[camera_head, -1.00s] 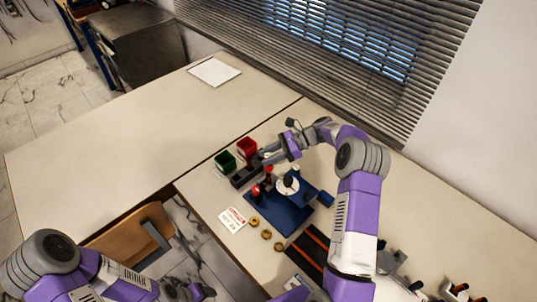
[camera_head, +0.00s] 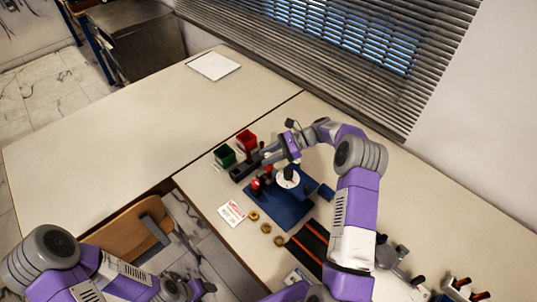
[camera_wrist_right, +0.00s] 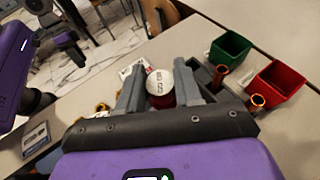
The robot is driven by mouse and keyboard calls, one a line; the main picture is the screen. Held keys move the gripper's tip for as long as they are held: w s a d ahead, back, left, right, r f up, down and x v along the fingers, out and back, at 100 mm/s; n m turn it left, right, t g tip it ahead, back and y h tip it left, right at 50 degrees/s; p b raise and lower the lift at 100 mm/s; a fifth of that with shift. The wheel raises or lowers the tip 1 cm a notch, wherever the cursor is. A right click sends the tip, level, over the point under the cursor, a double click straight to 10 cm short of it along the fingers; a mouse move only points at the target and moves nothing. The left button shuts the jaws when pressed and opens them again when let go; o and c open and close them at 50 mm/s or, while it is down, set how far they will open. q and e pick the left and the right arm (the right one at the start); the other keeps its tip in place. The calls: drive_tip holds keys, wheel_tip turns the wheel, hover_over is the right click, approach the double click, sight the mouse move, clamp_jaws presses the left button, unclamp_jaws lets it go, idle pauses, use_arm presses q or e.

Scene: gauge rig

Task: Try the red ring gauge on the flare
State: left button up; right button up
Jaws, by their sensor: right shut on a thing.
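My right gripper (camera_head: 268,157) is over the back left of the blue base plate (camera_head: 290,212). In the right wrist view its two fingers (camera_wrist_right: 159,92) are closed around a round piece with a lettered white top and a red body, which I take for the red ring gauge (camera_wrist_right: 160,86). Its lower part is hidden. Two copper-coloured tubes with open ends (camera_wrist_right: 257,102) stand right of the fingers; I cannot tell whether either is the flare. My left gripper (camera_head: 190,289) is low at the bottom of the head view, its jaws unclear.
A green bin (camera_head: 225,156) and a red bin (camera_head: 246,143) stand behind a dark block (camera_head: 238,173). A printed card (camera_head: 232,213) and several brass rings (camera_head: 266,228) lie in front. A dark, orange-striped tray (camera_head: 310,243) is near my right arm. The left table is mostly clear.

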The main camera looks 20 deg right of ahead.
sight(268, 155)
drive_tip(key=shift+f, duration=0.25)
idle(0.5)
drive_tip(key=shift+r, duration=0.15)
idle(1.3)
drive_tip(key=shift+r+p, duration=2)
drive_tip(key=shift+r, duration=0.85)
